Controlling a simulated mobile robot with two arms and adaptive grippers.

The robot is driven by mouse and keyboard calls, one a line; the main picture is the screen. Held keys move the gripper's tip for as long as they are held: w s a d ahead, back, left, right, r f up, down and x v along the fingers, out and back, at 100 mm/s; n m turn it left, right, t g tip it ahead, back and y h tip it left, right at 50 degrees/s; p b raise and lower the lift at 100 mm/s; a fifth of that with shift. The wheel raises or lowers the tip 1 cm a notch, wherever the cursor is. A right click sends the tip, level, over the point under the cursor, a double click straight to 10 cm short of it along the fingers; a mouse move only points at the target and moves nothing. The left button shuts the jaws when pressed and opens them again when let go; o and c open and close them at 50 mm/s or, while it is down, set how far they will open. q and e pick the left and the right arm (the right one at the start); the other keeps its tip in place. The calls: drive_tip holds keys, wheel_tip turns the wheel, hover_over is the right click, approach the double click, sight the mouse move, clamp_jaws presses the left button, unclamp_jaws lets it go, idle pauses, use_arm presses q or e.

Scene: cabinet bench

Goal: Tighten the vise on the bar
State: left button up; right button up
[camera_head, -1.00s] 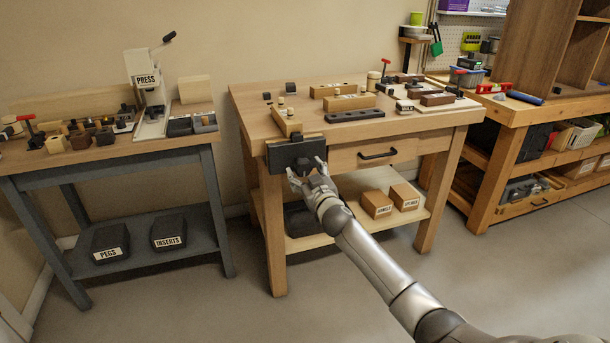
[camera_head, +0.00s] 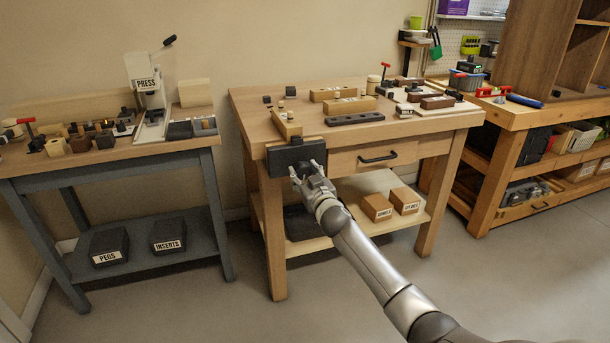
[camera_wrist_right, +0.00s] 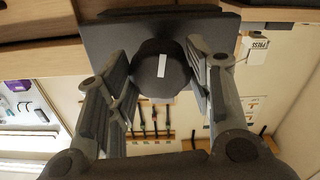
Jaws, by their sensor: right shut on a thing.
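The vise (camera_head: 283,158) is a dark block-like jaw on the front left edge of the middle workbench. A light wooden bar (camera_head: 287,125) lies on the bench top just behind the jaw; whether the jaw touches it I cannot tell. My right gripper (camera_head: 306,171) is at the vise's front face. In the right wrist view, the gripper (camera_wrist_right: 160,62) has its fingers on both sides of a dark round vise knob (camera_wrist_right: 150,78) with a white mark, shut on it. The dark jaw plate (camera_wrist_right: 100,45) stands behind the knob. My left gripper is not in view.
A drawer with a dark handle (camera_head: 378,157) is right of the vise. Labelled boxes (camera_head: 377,207) stand on the shelf below. A dark block with holes (camera_head: 354,118) and other wooden pieces lie on the bench top. The floor (camera_head: 350,290) in front is clear.

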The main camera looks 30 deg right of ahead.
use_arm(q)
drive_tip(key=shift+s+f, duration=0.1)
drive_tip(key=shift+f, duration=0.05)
use_arm(e)
drive_tip(key=shift+m, duration=0.5)
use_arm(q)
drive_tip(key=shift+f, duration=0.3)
use_arm(e)
drive_tip(key=shift+m, duration=0.4)
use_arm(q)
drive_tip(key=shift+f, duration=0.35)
use_arm(e)
drive_tip(key=shift+m, duration=0.3)
